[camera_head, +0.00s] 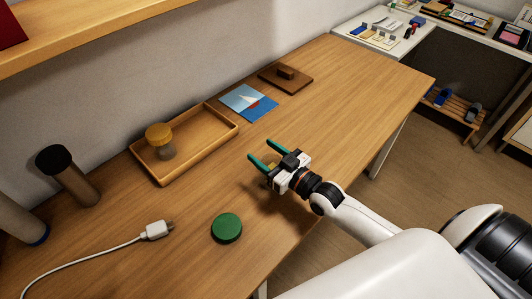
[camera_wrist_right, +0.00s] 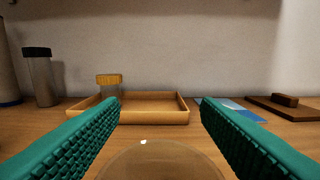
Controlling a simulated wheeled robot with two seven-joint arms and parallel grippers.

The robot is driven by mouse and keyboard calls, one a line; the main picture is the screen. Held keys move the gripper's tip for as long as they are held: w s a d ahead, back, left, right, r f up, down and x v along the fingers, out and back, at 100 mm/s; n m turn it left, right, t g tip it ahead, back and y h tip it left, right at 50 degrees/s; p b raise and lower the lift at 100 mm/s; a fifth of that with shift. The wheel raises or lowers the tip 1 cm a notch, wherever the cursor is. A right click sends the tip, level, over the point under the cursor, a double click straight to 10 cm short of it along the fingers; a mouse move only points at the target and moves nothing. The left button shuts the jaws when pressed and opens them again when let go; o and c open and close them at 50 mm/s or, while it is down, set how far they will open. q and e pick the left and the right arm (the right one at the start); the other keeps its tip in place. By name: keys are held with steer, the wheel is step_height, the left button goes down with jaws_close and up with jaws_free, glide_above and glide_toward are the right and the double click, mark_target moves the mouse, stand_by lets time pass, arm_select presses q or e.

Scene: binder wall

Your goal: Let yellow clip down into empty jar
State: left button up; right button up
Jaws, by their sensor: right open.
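My right gripper (camera_head: 260,150) is open above the table, its two teal fingers pointing toward the wooden tray. In the right wrist view its fingers (camera_wrist_right: 160,102) stand wide apart. A rounded, see-through brownish rim (camera_wrist_right: 160,162) shows low between them; it looks like the top of a clear jar. A small yellow bit (camera_head: 272,165) shows between the finger bases in the head view; I cannot tell whether it is the yellow clip. A clear jar with a yellow lid (camera_head: 159,134) stands in the tray, and its lid shows in the right wrist view (camera_wrist_right: 109,79). My left gripper is out of view.
The wooden tray (camera_head: 226,121) lies near the wall. A green disc (camera_head: 227,228) lies near the front edge. A white cable plug (camera_head: 157,230), a dark-capped cylinder (camera_head: 77,183), a blue picture card (camera_head: 258,110) and a brown board (camera_head: 296,83) are around. The table's right part is clear.

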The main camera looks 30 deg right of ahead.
steer(key=v, duration=1.2)
steer(key=shift+b, duration=0.4)
